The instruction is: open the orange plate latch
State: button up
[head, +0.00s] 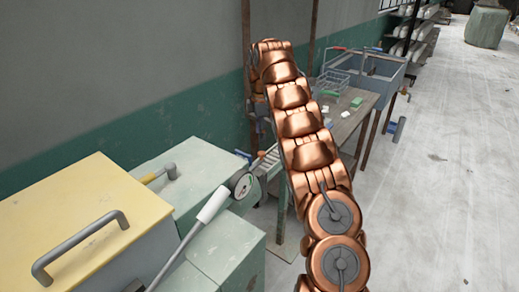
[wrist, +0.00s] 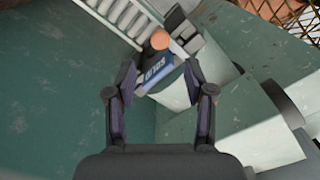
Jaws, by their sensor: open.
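In the wrist view, my gripper (wrist: 158,82) is open, its two dark fingers spread apart with nothing held between them. Just beyond and between the fingertips is a blue block with pale lettering (wrist: 157,72). A round orange piece (wrist: 160,40) sits at its upper end, beside a pale green housing. I cannot tell whether this orange piece is the plate latch, nor whether a finger touches the block. In the head view, my copper arm hides part of the bench area, and my gripper does not show.
In the head view, a yellow-lidded box (head: 85,215) and a green machine with a gauge (head: 243,185) stand at the left. A white-handled lever (head: 212,206) sticks up beside them. A wooden bench (head: 352,112) and grey sink (head: 375,75) stand behind.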

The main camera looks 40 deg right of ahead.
aim_at(262, 152)
jog(key=shift+f+p, duration=0.95)
jog(key=shift+f, duration=2.9)
grip_shut()
